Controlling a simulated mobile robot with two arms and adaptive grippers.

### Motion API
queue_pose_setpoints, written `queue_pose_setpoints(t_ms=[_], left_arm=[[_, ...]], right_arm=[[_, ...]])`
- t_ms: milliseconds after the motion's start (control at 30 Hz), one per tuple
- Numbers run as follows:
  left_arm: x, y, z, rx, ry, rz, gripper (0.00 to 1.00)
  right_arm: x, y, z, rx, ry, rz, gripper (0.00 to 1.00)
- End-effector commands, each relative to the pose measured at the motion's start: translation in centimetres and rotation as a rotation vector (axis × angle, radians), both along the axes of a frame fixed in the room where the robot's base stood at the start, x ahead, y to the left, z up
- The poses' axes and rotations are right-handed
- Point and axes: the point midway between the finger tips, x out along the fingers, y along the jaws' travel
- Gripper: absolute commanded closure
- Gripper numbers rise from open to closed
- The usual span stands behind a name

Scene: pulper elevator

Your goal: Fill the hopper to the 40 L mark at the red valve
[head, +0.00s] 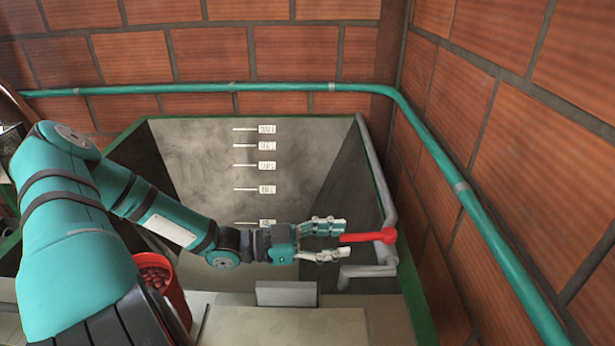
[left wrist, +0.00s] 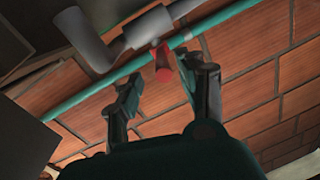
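The grey hopper (head: 190,160) stands against the brick wall, with several pale level marks and small labels (head: 268,146) on its inner back wall. The label text is too blurred to read surely, and I see no clear water surface. The red valve handle (head: 368,237) sits on the grey pipe (head: 366,160) at the hopper's right side and points left. My left gripper (head: 338,241) is open, its fingers on either side of the handle's free end. In the left wrist view the red handle (left wrist: 162,66) shows between the fingertips, with no clear contact. My right gripper is not in view.
A red bucket (head: 180,305) of red fruit stands at lower left, partly behind my left arm. A teal pipe (head: 440,140) runs along both brick walls. A grey spout (head: 362,271) lies just below the handle. A small grey block (head: 286,293) is at the hopper's front.

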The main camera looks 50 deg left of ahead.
Motion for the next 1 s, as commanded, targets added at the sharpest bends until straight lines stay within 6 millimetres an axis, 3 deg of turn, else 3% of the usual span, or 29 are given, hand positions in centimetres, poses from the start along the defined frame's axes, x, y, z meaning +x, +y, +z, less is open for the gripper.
queue_pose_setpoints(t_ms=[100,333,767,1000], left_arm=[[-2.2,1.7,0.0,0.006,0.004,0.000,0.60],[-5.2,4.0,0.0,0.001,0.000,0.001,0.60],[-6.1,4.7,0.1,-0.001,-0.002,0.000,0.60],[-5.6,4.3,-0.4,-0.134,0.085,-0.026,0.91]], right_arm=[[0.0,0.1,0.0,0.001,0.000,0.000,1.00],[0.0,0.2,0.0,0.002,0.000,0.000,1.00],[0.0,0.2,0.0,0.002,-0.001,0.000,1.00],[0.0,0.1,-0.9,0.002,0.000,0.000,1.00]])
